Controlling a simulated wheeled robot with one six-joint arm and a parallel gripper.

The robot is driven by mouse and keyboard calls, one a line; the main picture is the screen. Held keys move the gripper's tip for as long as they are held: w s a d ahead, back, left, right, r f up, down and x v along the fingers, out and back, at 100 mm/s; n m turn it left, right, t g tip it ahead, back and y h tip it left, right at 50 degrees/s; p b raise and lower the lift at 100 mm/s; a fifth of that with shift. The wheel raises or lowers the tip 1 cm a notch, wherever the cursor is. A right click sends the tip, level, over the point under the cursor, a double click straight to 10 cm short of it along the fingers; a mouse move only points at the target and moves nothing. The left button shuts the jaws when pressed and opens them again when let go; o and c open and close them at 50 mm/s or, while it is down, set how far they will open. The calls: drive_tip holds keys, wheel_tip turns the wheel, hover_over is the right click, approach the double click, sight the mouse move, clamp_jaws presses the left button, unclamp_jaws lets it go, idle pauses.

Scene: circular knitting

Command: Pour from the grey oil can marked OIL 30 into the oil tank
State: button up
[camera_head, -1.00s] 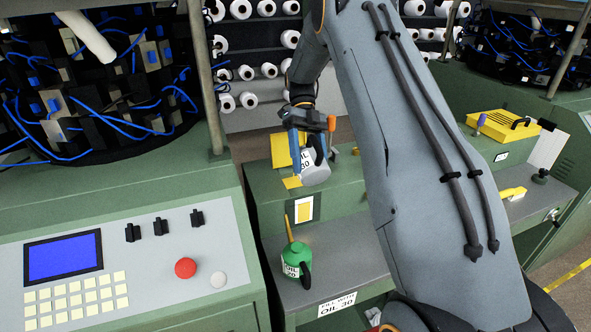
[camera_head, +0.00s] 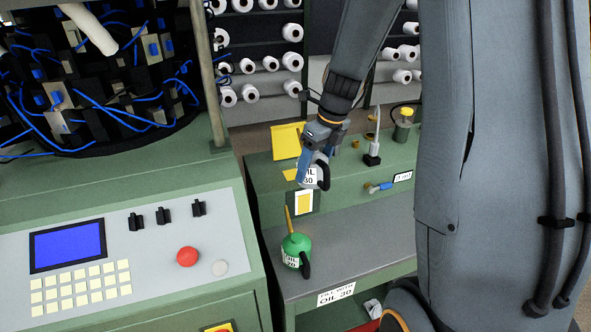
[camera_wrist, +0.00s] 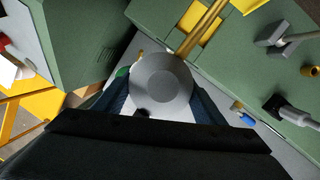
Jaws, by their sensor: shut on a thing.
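The grey oil can (camera_head: 311,184) is held in my gripper (camera_head: 312,158), whose blue fingers are shut on it. Its label reads OIL 30, and the fingers hide part of it. In the wrist view the round grey end of the can (camera_wrist: 160,82) sits between the fingers, and a brass spout (camera_wrist: 203,26) reaches up over a yellow area. The oil tank (camera_head: 345,192) is the green box below, with a raised yellow lid (camera_head: 287,141) and a gauge window (camera_head: 304,203) showing yellow on its front. The spout's tip, its contact with the filler and any oil stream cannot be made out.
A green oil can (camera_head: 295,249) with a yellow spout stands on the grey shelf (camera_head: 350,255), just below the held can. A blue-handled valve (camera_head: 381,186) and upright fittings (camera_head: 373,150) are to the right. A control panel (camera_head: 130,250) is at the left.

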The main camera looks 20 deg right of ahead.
drive_tip(key=shift+s+d+f, duration=0.15)
drive_tip(key=shift+r+t+b, duration=1)
drive_tip(key=shift+r+t, duration=0.1)
drive_tip(key=shift+r, duration=0.45)
